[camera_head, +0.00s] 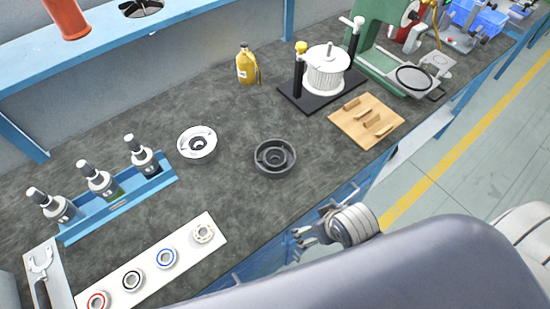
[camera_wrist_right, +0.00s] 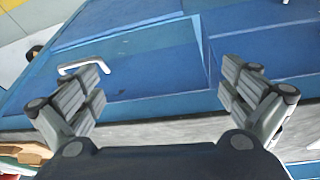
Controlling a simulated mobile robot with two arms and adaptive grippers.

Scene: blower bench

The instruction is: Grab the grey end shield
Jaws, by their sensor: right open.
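The grey end shield (camera_head: 275,157), a dark round part with a raised rim and a central hub, lies on the dark bench top (camera_head: 240,205) near the middle of the head view. A similar white end shield (camera_head: 197,143) lies to its left. My right gripper (camera_head: 303,237) is beyond the bench's front edge, below and right of the grey end shield and apart from it. In the right wrist view my right gripper (camera_wrist_right: 162,82) is open and empty, facing the blue bench front. The end shield does not show there. My left gripper is not in view.
A blue rack with bottles (camera_head: 118,202) and a white strip with several bearing rings (camera_head: 150,268) lie left. A wooden board (camera_head: 366,121), a black-based fixture (camera_head: 322,83) and a green press (camera_head: 390,50) stand right. The bench around the grey end shield is clear.

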